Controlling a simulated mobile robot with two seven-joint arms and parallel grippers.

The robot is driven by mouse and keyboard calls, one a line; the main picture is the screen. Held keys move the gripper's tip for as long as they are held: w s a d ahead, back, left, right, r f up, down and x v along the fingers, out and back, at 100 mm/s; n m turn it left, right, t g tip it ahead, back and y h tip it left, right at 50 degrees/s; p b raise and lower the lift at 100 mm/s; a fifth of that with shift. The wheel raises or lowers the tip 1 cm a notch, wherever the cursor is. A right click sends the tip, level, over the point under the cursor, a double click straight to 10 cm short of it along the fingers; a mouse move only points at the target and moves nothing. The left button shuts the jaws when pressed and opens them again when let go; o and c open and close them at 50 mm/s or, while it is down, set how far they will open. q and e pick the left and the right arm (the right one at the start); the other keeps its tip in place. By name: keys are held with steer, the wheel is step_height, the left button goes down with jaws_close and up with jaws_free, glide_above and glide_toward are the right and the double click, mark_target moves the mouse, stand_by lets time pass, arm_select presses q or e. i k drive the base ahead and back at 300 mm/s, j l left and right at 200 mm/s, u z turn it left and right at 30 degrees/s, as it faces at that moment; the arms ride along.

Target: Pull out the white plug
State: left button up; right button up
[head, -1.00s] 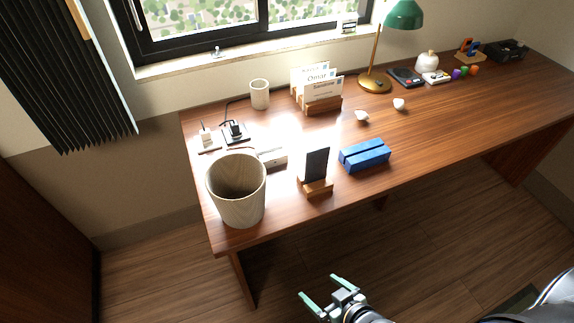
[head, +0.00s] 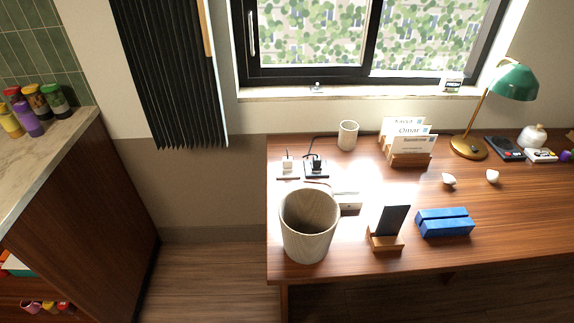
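The white plug (head: 287,161) stands upright in a white socket plate (head: 287,174) at the left end of the wooden desk. A black plug (head: 317,162) stands in a dark socket plate (head: 316,174) just to its right, with a dark cable rising behind it. A large woven-looking bin (head: 308,226) stands in front of the sockets but does not cover the white plug. Neither of my grippers is in view now.
A white box (head: 348,201) sits beside the bin. A phone on a wooden stand (head: 387,231), a blue block (head: 445,222), a card holder (head: 408,160) and a small cup (head: 348,135) are further right. A counter (head: 50,150) stands at the left, with open floor between.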

mark_target(287, 165)
steer(key=k, duration=0.65)
steer(key=z, duration=1.8)
steer(key=j, duration=0.9)
steer(key=k+j, duration=0.15)
steer(key=j, duration=1.65)
steer(key=k+z, duration=0.05)
